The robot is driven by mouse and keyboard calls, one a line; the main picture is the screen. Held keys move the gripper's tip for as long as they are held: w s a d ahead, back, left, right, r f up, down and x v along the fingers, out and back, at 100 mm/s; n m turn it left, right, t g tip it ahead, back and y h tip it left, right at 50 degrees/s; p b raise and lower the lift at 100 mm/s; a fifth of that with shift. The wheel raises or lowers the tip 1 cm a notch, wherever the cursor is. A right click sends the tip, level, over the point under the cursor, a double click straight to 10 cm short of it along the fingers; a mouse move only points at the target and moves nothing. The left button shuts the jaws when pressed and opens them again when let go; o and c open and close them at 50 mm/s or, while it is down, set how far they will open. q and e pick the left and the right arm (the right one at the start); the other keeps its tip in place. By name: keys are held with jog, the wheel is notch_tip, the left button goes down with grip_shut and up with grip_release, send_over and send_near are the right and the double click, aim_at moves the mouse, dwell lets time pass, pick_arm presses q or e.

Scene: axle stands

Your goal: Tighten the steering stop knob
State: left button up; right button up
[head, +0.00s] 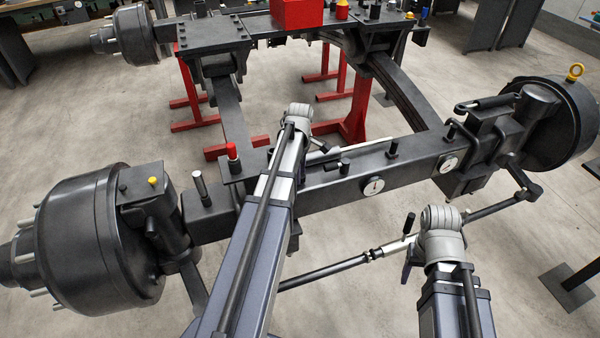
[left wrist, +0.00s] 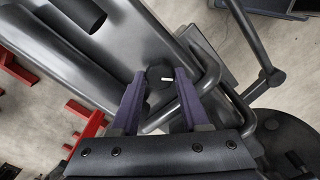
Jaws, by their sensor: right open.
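In the left wrist view, a dark round knob (left wrist: 158,75) with a small white mark on its face sits between my fingertips. I take it to be the steering stop knob. My left gripper (left wrist: 161,80) has one finger on each side of the knob, and no clear gap shows. In the head view my left arm crosses in front of the axle beam (head: 330,186), and its fingers are hidden. I cannot pick out the same knob in the head view.
A brake drum (head: 85,240) stands at the left end of the axle, another (head: 545,125) at the right end. Red stands (head: 358,105) are behind the beam. A bent grey rod (left wrist: 210,75) passes close to my left fingers.

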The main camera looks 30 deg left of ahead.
pick_arm(q)
grip_shut()
dwell(0.3)
jog(key=m, duration=0.5)
jog(key=shift+m, duration=0.4)
jog(key=m, duration=1.3)
jog(key=shift+m, duration=0.3)
jog(key=m, duration=0.6)
jog(key=shift+m, duration=0.3)
